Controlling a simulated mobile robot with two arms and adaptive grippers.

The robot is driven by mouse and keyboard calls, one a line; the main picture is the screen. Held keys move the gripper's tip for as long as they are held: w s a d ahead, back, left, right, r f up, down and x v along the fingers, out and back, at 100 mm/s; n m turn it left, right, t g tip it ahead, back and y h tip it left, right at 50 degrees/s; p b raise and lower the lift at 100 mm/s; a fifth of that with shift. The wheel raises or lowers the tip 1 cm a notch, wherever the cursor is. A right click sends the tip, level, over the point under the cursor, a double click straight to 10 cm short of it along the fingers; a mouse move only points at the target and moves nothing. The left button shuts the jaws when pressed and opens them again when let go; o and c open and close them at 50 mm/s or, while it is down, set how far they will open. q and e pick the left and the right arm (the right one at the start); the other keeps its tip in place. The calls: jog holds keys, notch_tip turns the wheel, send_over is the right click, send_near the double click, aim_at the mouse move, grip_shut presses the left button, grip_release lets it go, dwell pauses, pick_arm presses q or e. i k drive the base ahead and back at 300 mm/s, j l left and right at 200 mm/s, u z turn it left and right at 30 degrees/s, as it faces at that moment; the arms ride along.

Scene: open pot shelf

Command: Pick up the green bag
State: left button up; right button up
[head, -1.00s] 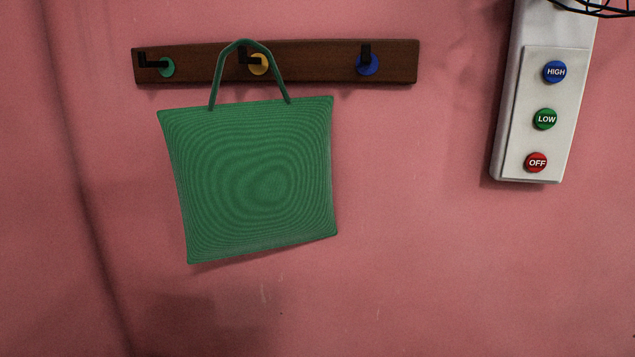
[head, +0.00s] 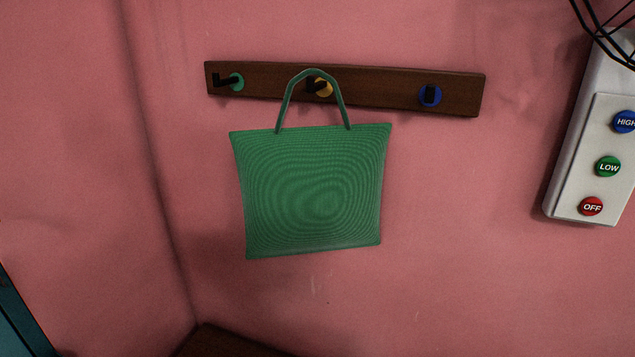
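The green bag (head: 312,195) hangs flat against the pink wall in the head view, a little left of the middle of the picture. The hook is on a dark wooden rack (head: 380,92). The rack's left hook has a green disc (head: 237,82) and its right hook a blue disc (head: 430,96); both hold nothing. Neither of my grippers shows in the view.
A white control box (head: 571,180) with blue HIGH, green LOW and red OFF buttons is at the right, below black wire bars (head: 598,27). A dark wooden surface (head: 225,343) shows at the bottom, a teal edge (head: 20,322) at lower left. The wall corner runs left of the bag.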

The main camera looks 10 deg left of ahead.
aim_at(312, 189)
jog(key=k, duration=1)
